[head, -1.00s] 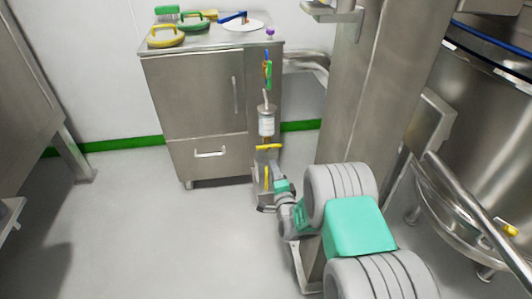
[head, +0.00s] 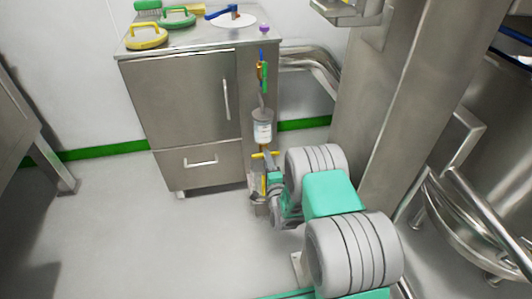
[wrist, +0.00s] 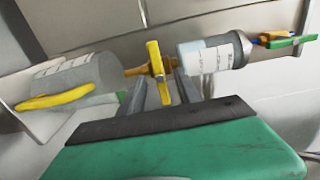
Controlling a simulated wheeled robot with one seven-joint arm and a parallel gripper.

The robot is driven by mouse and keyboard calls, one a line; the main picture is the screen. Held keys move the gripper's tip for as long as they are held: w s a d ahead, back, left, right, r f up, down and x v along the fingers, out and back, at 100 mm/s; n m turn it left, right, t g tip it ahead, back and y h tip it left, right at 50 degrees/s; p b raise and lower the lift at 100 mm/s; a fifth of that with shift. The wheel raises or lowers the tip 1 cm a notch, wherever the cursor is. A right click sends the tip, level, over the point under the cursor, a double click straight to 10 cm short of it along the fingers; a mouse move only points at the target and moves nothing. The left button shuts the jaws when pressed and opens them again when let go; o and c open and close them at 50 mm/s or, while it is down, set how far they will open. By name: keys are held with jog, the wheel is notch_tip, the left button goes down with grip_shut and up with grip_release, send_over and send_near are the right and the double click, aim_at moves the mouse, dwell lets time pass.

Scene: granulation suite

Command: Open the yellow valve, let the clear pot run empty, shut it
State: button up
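The yellow valve (head: 265,155) sits on the side of the steel cabinet, below the clear pot (head: 263,131). In the wrist view the yellow valve's handle (wrist: 158,72) lies crosswise to its brass pipe. The clear pot (wrist: 206,62) has a white label and grey cap; its liquid level cannot be made out. My gripper (wrist: 162,90) is open, with one finger on each side of the handle and gaps visible. In the head view my gripper (head: 268,176) is just below the valve and partly hidden by my arm. A labelled lower vessel (wrist: 80,76) is at the pipe's other end.
A yellow ring handle (wrist: 56,98) is beside the lower vessel. Green and blue fittings (head: 262,72) are above the pot. The cabinet top holds yellow (head: 147,37) and green (head: 177,18) handled lids. A steel column (head: 405,110) stands right; floor at left is clear.

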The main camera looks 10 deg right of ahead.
jog(key=shift+w, duration=1.9)
jog(key=shift+c, duration=0.6)
grip_shut()
